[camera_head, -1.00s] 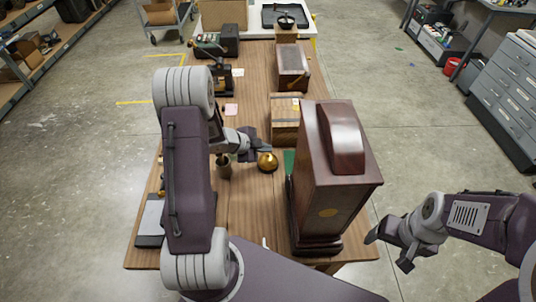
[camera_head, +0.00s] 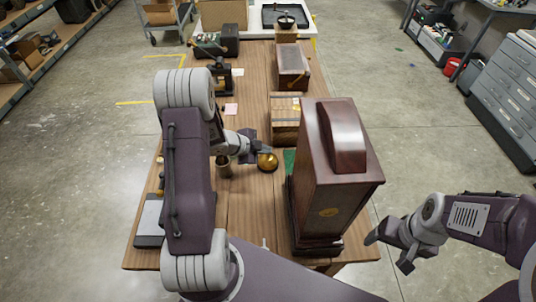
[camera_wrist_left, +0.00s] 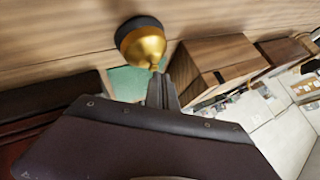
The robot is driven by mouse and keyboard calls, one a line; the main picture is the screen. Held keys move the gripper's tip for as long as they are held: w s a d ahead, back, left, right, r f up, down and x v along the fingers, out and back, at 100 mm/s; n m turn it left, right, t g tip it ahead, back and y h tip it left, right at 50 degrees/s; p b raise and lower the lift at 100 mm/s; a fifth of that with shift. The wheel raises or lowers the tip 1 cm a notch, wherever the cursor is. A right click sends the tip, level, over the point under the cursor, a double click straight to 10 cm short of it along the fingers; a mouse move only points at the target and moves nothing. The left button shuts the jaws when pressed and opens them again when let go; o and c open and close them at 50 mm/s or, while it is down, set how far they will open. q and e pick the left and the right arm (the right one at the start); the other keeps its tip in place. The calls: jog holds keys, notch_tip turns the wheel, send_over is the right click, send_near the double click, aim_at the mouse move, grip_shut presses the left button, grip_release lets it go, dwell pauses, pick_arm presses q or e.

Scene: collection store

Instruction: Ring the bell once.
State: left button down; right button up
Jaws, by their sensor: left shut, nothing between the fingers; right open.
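The bell (camera_head: 267,162) is a small brass dome on the wooden table, in front of a wooden box. In the left wrist view the bell (camera_wrist_left: 144,44) has a dark base and a small knob on top. My left gripper (camera_head: 264,150) is shut and empty, its tips at the bell's top. In the wrist view the left fingertips (camera_wrist_left: 159,76) appear right by the knob; whether they touch it I cannot tell. My right gripper (camera_head: 388,251) is open and empty, off the table's right side.
A tall dark wooden clock case (camera_head: 332,180) stands right of the bell, near a green patch (camera_head: 289,160). A wooden box (camera_head: 285,120) stands behind the bell. Bare table (camera_head: 255,215) lies in front.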

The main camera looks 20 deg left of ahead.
pick_arm(q)
jog(key=shift+f, duration=0.25)
dwell(0.4)
jog(key=shift+r+p, duration=0.8)
jog(key=shift+r, duration=0.15)
notch_tip(320, 180, up, 5)
jog(key=p, duration=0.5)
dwell(0.4)
